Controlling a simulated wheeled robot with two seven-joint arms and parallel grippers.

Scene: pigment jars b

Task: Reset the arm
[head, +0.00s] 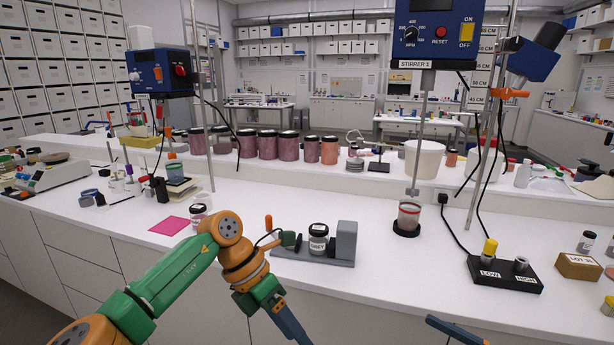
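My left arm (190,275), green and orange, comes in from the lower left. It bends over the front edge of the counter, and its dark blue end part (289,324) runs out of the bottom of the head view. The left gripper's fingertips are not in view. A dark blue piece (455,329), which seems to be part of my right arm, shows at the bottom edge right of centre. The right gripper's fingers cannot be made out. Whether either gripper holds anything is hidden.
Behind my left elbow, a labelled jar (318,238) sits in a grey fixture (345,243) on the white counter (420,270). A pink sheet (170,226) and a dark-lidded jar (198,215) lie left. A stirrer stand and a black LOW/HIGH block (503,275) stand right.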

